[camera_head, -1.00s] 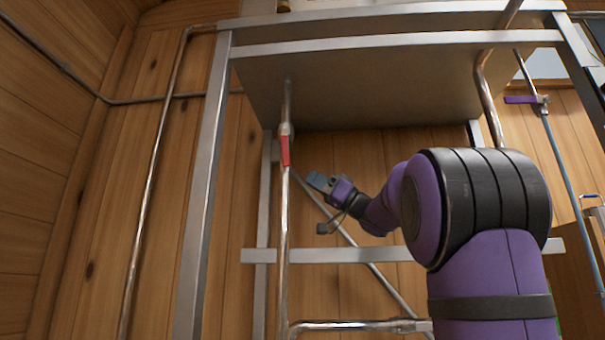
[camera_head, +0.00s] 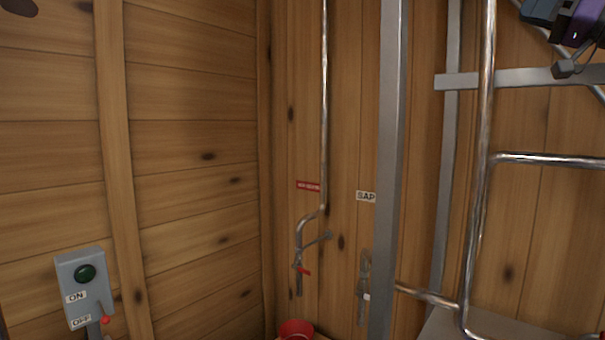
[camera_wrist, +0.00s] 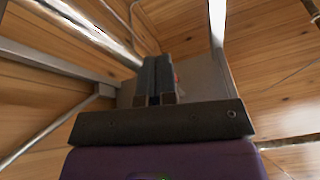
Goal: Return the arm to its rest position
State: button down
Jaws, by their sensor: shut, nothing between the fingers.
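My gripper (camera_head: 541,10) shows at the top right corner of the head view, cut off by the frame edge. In the wrist view, my gripper (camera_wrist: 157,80) has its two dark fingers together, with nothing between them. They point up toward a grey metal panel (camera_wrist: 203,85). A shiny pipe (camera_wrist: 85,28) runs close by on the left. Most of my arm is outside the head view.
The steel frame post (camera_head: 388,170) and the bent pipe (camera_head: 480,190) stand left of my gripper. A grey ON/OFF switch box (camera_head: 86,285) is on the left wall. A red bucket (camera_head: 296,330) is at the bottom. A SAP label (camera_head: 366,197) marks the back wall.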

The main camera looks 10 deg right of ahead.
jog(key=s+a+f+m+g+h, duration=0.2)
jog(key=s+a+f+g+h, duration=0.15)
jog(key=a+f, duration=0.65)
jog(key=s+a+f+m+g+h, duration=0.25)
jog(key=a+f+g, duration=0.35)
jog(key=f, duration=0.5)
jog(key=s+a+f+g+h, duration=0.1)
jog(key=s+f+h, duration=0.3)
jog(key=f, duration=0.5)
jog(key=s+a+f+g+h, duration=0.1)
jog(key=s+f+h, duration=0.4)
jog(key=f, duration=0.5)
jog(key=s+m, duration=0.1)
jog(key=s, duration=0.1)
jog(key=shift+s+a+f, duration=0.25)
jog(key=shift+s+a, duration=0.1)
jog(key=shift+s, duration=0.05)
